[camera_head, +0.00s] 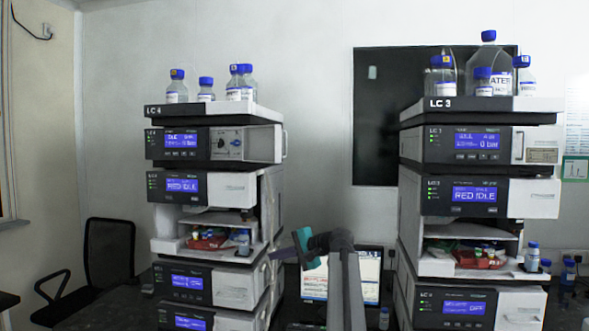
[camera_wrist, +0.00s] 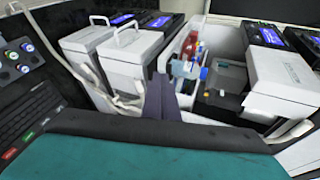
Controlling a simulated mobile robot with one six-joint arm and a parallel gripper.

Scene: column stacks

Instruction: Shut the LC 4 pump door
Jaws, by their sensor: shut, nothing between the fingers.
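The LC 4 stack (camera_head: 180,111) stands at left in the head view. Its pump (camera_head: 180,143) is the upper unit, with a blue screen. A dark panel with knobs (camera_head: 229,143) shows on its front. The pale pump door (camera_head: 262,143) with a handle appears swung open to the right. My gripper (camera_head: 273,256) is shut and empty, to the right of the lower LC 4 units, well below the pump door. In the wrist view its dark fingers (camera_wrist: 160,98) are together, facing pale units and an open compartment. I cannot clearly identify the pump door there.
Blue-capped bottles (camera_head: 177,87) stand on top of the LC 4 stack. An open compartment (camera_head: 208,240) holds red items. The LC 3 stack (camera_head: 482,197) stands at right. A laptop (camera_head: 370,274) sits behind my arm. The space between the stacks is clear higher up.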

